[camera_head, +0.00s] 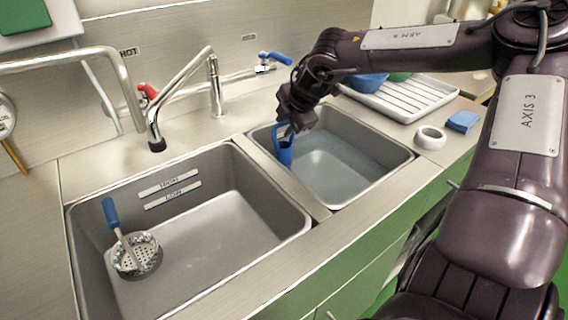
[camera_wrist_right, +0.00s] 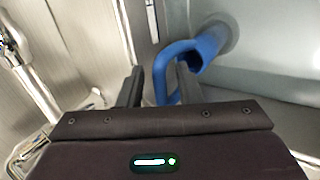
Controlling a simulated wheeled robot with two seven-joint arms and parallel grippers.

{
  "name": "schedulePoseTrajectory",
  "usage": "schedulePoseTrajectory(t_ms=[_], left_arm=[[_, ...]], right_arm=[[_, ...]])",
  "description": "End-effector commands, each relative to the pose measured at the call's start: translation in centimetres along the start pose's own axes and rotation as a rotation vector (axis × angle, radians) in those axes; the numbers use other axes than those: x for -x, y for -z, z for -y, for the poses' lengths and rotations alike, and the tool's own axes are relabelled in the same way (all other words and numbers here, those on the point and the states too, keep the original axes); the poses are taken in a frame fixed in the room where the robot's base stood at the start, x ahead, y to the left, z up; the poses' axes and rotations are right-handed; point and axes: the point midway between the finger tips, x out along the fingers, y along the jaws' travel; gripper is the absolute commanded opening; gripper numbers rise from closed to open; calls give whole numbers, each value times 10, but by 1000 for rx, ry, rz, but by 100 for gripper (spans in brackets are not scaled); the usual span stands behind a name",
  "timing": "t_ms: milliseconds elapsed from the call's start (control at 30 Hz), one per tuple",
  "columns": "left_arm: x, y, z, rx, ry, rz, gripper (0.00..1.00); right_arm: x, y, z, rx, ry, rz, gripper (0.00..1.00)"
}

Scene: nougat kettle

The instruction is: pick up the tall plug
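The tall plug (camera_head: 285,152) is a blue tube with a looped handle, standing in the right sink (camera_head: 403,160) near its left wall. In the right wrist view, the plug (camera_wrist_right: 206,48) shows its loop handle between the fingers of my right gripper (camera_wrist_right: 158,84). The fingers are apart, one on each side of the handle bar, with a visible gap on the left. In the head view, the right gripper (camera_head: 290,122) is at the plug's top and partly hides it. My left gripper is not in view.
The left sink (camera_head: 240,200) holds a strainer (camera_head: 135,255) with a blue handle. A faucet (camera_head: 215,85) rises behind the sinks. To the right are a white ring (camera_head: 430,137), a blue block (camera_head: 463,122) and a ribbed white tray (camera_head: 410,98) with bowls.

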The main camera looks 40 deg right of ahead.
Motion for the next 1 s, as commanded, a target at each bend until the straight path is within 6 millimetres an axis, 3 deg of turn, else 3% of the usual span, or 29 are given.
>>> schedulePoseTrajectory(t_ms=[100, 367, 833, 1000], left_arm=[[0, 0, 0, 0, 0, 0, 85], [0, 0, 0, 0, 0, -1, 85], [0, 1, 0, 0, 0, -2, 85], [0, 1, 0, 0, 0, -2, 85]], right_arm=[[0, 0, 0, 0, 0, 0, 32], [0, 0, 0, 0, 0, 0, 0], [3, 0, -2, 0, -2, 0, 0], [22, 0, -16, 0, -6, 0, 0]])
